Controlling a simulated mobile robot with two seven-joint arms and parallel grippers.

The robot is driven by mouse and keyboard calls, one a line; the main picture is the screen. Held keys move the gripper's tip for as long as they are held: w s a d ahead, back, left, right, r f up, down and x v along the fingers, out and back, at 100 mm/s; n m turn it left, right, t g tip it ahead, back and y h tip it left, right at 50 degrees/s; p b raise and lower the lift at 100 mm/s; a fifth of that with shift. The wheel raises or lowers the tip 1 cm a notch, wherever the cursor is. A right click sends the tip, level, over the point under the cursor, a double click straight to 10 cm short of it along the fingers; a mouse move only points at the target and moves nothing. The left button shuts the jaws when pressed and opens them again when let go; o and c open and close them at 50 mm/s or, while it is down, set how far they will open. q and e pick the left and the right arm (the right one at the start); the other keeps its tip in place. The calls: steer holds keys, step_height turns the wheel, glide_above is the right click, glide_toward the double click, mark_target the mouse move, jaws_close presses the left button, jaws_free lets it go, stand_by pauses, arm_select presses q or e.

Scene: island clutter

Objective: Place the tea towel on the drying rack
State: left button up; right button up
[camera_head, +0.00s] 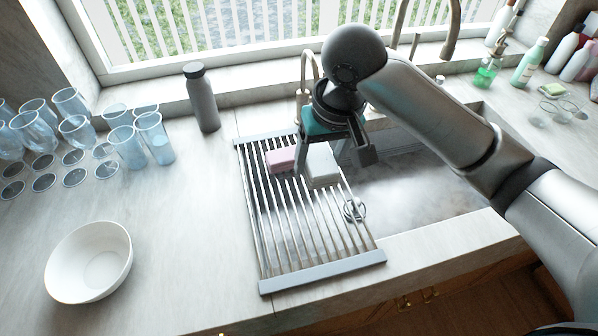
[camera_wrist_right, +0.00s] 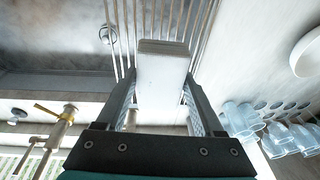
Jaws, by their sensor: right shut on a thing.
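A white folded block, which I take to be the tea towel (camera_head: 322,166), is between the fingers of my right gripper (camera_head: 330,153). In the right wrist view the towel (camera_wrist_right: 162,78) sticks out past the fingertips of the shut gripper (camera_wrist_right: 160,88). The drying rack (camera_head: 322,276), with metal bars and grey end strips, lies across the left part of the sink. The towel is over the rack's far right part; I cannot tell whether it touches the bars. A pink block (camera_head: 281,159) is on the rack just left of it. My left gripper is not in view.
Several blue-tinted glasses (camera_head: 124,146) stand at the left, with a white bowl (camera_head: 89,262) in front. A dark bottle (camera_head: 201,98) stands behind the rack. A faucet (camera_head: 307,68) rises behind the sink (camera_head: 428,190). The near bars of the rack are clear.

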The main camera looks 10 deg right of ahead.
mark_target(312, 160)
steer(key=shift+s+a+r+p, duration=0.15)
steer(key=shift+a+r+p, duration=0.15)
steer(key=shift+r+p, duration=0.25)
steer(key=shift+s+a+r+p, duration=0.15)
steer(key=shift+a+r+p, duration=0.1)
steer(key=shift+r+p, duration=0.3)
steer(key=shift+s+a+r+h+p, duration=0.1)
steer(key=shift+r+h+p, duration=0.15)
steer(key=shift+p, duration=0.25)
arm_select(q)
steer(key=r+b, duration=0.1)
steer(key=b, duration=0.1)
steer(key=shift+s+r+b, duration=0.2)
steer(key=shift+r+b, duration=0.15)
steer(key=shift+b, duration=0.05)
arm_select(e)
step_height(312, 160, down, 20)
steer(key=shift+f, duration=0.1)
